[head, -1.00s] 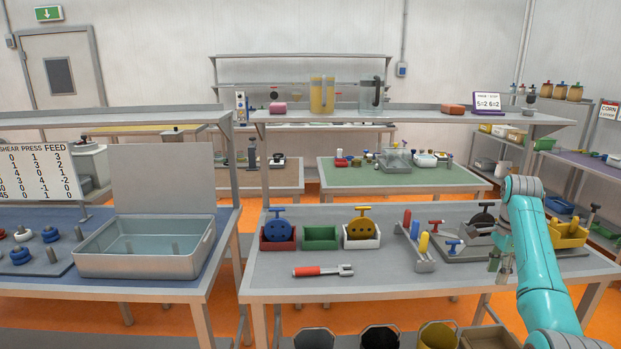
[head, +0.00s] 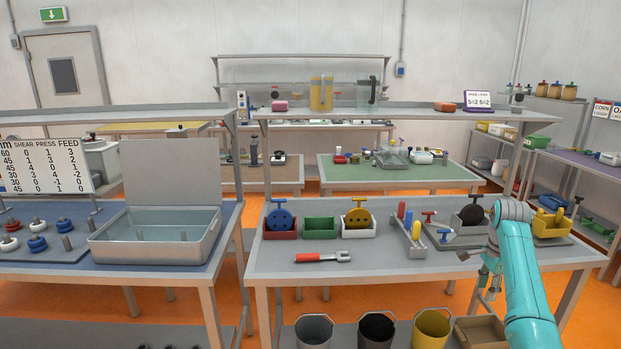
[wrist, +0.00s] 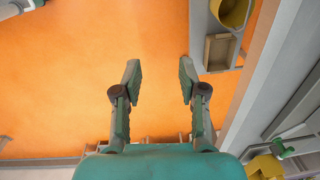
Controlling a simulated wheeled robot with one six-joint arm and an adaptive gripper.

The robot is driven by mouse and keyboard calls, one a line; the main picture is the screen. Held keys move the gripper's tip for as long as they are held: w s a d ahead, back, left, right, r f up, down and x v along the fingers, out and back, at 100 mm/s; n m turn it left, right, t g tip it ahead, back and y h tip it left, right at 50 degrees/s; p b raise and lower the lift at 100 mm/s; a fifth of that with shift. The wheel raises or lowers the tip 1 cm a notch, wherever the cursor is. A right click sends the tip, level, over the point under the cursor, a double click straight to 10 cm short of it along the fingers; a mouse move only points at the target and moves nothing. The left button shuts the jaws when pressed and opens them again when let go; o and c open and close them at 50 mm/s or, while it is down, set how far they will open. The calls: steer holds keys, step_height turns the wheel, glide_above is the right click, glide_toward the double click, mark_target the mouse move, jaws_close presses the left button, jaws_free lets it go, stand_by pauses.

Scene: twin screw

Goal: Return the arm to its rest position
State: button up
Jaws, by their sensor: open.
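My gripper (head: 488,277) hangs from my teal arm at the right side of the head view, in front of the workbench's front edge. In the wrist view my gripper (wrist: 158,82) has its two fingers spread apart with nothing between them. In the head view the fingers are small and partly hidden by my arm.
The grey workbench (head: 390,268) carries coloured bins, a red-handled tool (head: 322,257) and a fixture with a dark disc (head: 470,217). Below stand a yellow bucket (head: 431,328) and a wooden crate (head: 485,332). The floor before the bench is clear.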

steer(key=s+a+f+n+t, duration=0.1)
steer(key=s+a+f, duration=0.15)
steer(key=f, duration=0.65)
steer(key=s+a+f+n+t, duration=0.15)
steer(key=a+f, duration=0.25)
steer(key=f, duration=0.5)
steer(key=s+a+f+n+t, duration=0.1)
steer(key=s+a+f+n, duration=0.15)
steer(key=f, duration=0.55)
steer(key=s+a+f+n+t+h, duration=0.1)
steer(key=s+a+f+n+t, duration=0.1)
steer(key=s+a+f, duration=0.55)
steer(key=s+a+f+n+t, duration=0.1)
steer(key=s+a+f+n, duration=0.3)
steer(key=s, duration=0.7)
steer(key=s+a+r+n+t, duration=0.1)
steer(key=s+a+r+t, duration=0.15)
steer(key=s, duration=0.85)
steer(key=s+a+r+n+t, duration=0.1)
steer(key=s+a+r, duration=0.2)
steer(key=s, duration=0.7)
steer(key=s+a+r+n+t, duration=0.1)
steer(key=s+r+n+t, duration=0.1)
steer(key=s+r, duration=0.6)
steer(key=s+a+r+n+t+y, duration=0.1)
steer(key=s+a+r+n+t, duration=0.1)
steer(key=s+r, duration=0.7)
step_height(320, 180, up, 6)
steer(key=shift+r+n, duration=0.15)
steer(key=shift+n, duration=0.65)
